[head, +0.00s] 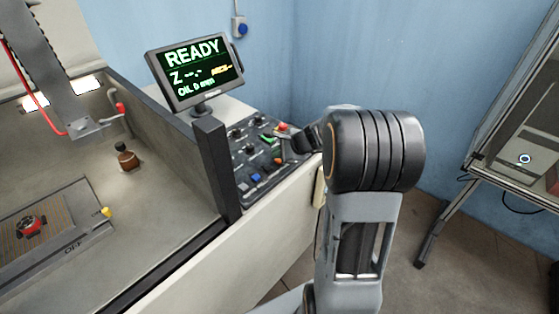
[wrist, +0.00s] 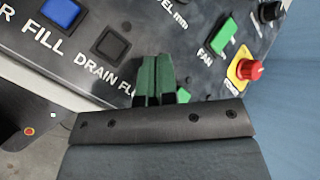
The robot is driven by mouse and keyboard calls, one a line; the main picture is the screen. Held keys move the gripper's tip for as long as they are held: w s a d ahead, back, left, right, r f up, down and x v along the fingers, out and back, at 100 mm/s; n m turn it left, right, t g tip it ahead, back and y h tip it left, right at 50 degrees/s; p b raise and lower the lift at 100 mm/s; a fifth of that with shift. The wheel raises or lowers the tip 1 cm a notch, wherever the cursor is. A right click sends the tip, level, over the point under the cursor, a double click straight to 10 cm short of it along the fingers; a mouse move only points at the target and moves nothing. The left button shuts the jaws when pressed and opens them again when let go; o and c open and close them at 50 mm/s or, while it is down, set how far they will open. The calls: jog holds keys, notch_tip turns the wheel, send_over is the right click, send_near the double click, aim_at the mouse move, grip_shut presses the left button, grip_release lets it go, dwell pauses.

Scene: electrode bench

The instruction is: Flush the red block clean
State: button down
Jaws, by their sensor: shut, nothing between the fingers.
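The red block (head: 30,226) sits on a slotted plate inside the tank, at the lower left of the head view; a dark part lies over its middle. My gripper (wrist: 156,60) is shut and empty, its green fingertips together over the control panel (head: 262,165). The fingers cover the end of a label starting "FLU", just right of the dark DRAIN button (wrist: 110,44). A small green piece (wrist: 183,95) shows beside the fingers; I cannot tell whether it is a switch. Whether the fingertips touch the panel cannot be told.
A blue FILL button (wrist: 62,12), a green FAN switch (wrist: 222,33) and a red stop button (wrist: 250,70) on yellow surround the gripper. The monitor (head: 195,70) reads READY. A dark post (head: 217,170) stands between tank and panel. A small brown bottle-like object (head: 127,158) stands in the tank.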

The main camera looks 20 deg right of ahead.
aim_at(279, 161)
jog(key=shift+f+b, duration=0.45)
dwell(0.6)
jog(key=shift+r, duration=0.1)
jog(key=shift+r+p, duration=0.65)
jog(key=shift+r, duration=0.15)
jog(key=shift+r+p, duration=2)
jog(key=shift+r, duration=0.45)
